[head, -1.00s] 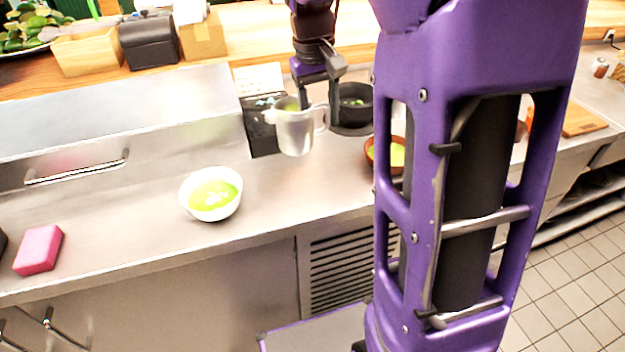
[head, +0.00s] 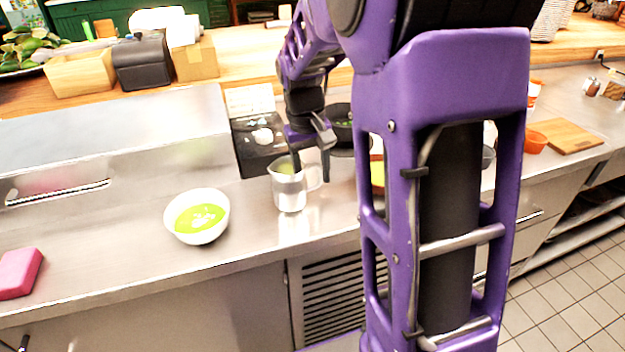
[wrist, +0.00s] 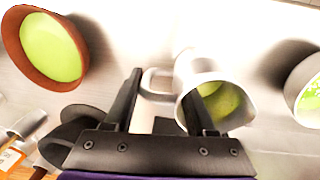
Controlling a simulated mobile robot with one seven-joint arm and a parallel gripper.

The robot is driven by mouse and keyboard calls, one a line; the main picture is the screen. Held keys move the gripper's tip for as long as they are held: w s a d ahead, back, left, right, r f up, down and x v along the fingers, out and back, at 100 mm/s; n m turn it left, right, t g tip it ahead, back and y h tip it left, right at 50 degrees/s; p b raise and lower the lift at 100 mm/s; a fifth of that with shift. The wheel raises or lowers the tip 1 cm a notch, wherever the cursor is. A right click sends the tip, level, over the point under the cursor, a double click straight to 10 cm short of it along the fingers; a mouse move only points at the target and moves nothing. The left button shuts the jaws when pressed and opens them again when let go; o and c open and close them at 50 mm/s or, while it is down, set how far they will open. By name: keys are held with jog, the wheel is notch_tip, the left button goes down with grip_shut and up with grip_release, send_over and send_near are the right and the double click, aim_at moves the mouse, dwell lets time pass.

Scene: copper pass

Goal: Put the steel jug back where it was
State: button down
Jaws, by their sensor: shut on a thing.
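The steel jug (head: 290,192) is upright over the front of the steel counter, with green contents inside; I cannot tell whether its base touches the counter. It also shows in the wrist view (wrist: 186,68), mouth towards the camera. My gripper (head: 311,166) is shut on the jug at its handle side. In the wrist view the handle (wrist: 150,86) lies between the fingers, and one finger overlaps the jug's mouth. The exact contact is hidden.
A white bowl of green soup (head: 197,216) stands left of the jug. A brown bowl of green soup (wrist: 48,48) is on the other side, partly behind my arm in the head view. A black pan (head: 340,122) and a dark scale-like device (head: 257,147) are behind. A pink sponge (head: 18,274) lies far left.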

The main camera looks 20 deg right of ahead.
jog(key=shift+f, duration=0.3)
jog(key=shift+f, duration=0.15)
jog(key=shift+c, duration=1.1)
grip_release()
jog(key=r, duration=0.4)
jog(key=r+p, duration=0.1)
jog(key=r, duration=0.3)
jog(key=a+r+p, duration=0.1)
jog(key=r, duration=0.3)
jog(key=shift+a+r, duration=0.1)
